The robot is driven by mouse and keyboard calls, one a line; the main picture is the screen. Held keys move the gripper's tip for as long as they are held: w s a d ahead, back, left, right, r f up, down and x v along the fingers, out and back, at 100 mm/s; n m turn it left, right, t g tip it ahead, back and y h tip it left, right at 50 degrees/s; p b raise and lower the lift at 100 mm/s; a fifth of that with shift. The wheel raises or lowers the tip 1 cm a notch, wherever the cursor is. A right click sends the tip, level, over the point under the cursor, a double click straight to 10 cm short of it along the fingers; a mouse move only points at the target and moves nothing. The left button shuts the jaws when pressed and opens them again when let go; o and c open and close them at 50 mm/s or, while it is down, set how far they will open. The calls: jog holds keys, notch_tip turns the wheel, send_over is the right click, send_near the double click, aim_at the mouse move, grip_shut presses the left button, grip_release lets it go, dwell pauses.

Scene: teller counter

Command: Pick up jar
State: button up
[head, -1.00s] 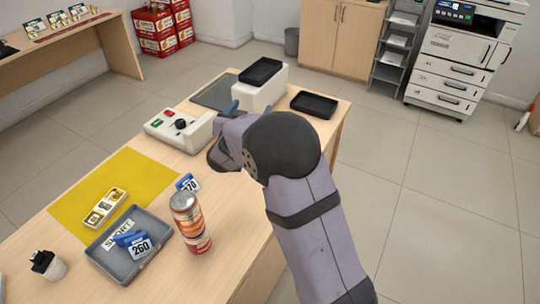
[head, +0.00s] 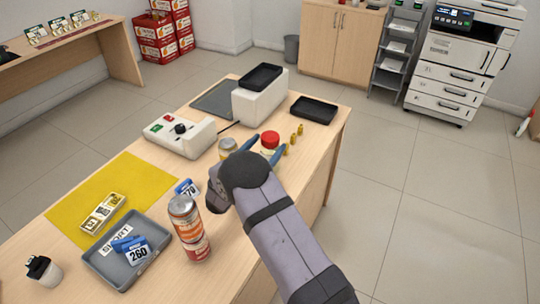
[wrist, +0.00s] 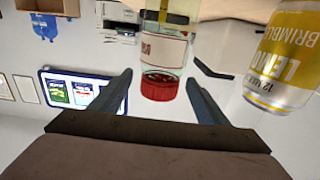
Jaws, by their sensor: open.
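The jar (head: 270,141) has a red lid and clear body and stands at the right edge of the counter. In the wrist view the jar (wrist: 163,50) appears upside down, with a pale label and its red lid between my fingertips. My gripper (head: 266,149) is open, with blue fingers on either side of the jar; it also shows in the wrist view (wrist: 160,80). Gaps show between the lid and both fingers. The jar's lower part is mostly hidden by my gripper in the head view.
A yellow can (wrist: 285,60) stands close beside the jar, left of it in the head view (head: 227,146). Several small brass-coloured pieces (head: 292,141) stand to the right. A white device (head: 180,135), black tray (head: 313,109) and orange can (head: 189,228) are also on the counter.

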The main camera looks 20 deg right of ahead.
aim_at(276, 133)
jog(key=shift+p+x, duration=0.95)
jog(key=shift+x, duration=2.25)
jog(key=shift+w+r, duration=0.1)
jog(key=shift+r, duration=0.1)
jog(key=c, duration=1.7)
